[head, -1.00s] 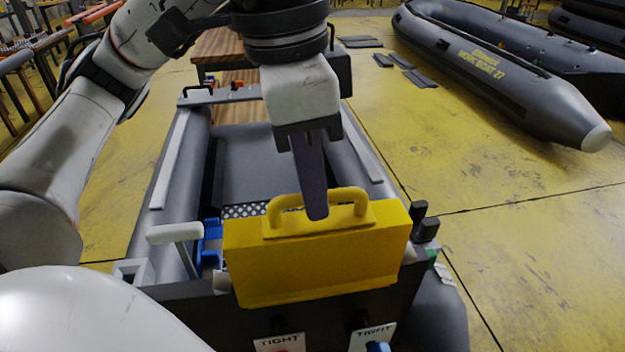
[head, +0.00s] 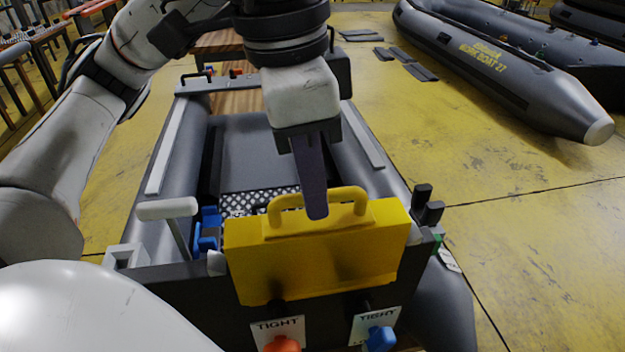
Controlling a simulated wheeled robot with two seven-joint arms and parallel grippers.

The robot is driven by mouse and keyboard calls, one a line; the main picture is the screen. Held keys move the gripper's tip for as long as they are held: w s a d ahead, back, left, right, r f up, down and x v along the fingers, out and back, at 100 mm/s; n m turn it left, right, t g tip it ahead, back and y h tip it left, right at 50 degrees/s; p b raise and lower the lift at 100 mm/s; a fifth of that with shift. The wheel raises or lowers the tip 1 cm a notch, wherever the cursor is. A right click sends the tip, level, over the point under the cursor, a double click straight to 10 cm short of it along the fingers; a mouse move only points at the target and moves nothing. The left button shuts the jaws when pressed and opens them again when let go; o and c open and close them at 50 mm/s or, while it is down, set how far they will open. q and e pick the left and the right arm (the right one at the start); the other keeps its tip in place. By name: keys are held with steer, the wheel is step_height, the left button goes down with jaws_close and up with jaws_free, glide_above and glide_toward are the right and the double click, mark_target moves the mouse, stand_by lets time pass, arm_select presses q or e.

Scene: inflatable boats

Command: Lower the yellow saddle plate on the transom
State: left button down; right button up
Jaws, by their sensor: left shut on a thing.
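The yellow saddle plate (head: 312,262) is upright in the head view, in front of the top of the dark transom (head: 185,284). It has a raised yellow handle on top. My left gripper (head: 316,212) comes down from above and is shut on the handle; the near finger hides part of it. The plate covers the middle of the transom's top edge, and I cannot tell whether it rests on it. Below the plate, two "TIGHT" labels show on the transom, with an orange knob (head: 282,344) and a blue knob (head: 381,339). My right gripper is not in view.
The grey inflatable boat (head: 165,190) extends behind the transom. A white-handled lever (head: 167,209) and blue parts (head: 209,228) stand left of the plate, black posts (head: 428,205) right.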

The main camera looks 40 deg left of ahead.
mark_target(318, 240)
arm_select(q)
steer(key=shift+f+b, duration=1.6)
steer(key=shift+f, duration=0.35)
steer(key=shift+f, duration=0.15)
steer(key=shift+f+b, duration=0.5)
steer(key=shift+b, duration=0.05)
steer(key=c, duration=1.9)
jaws_free()
steer(key=shift+o, duration=1.1)
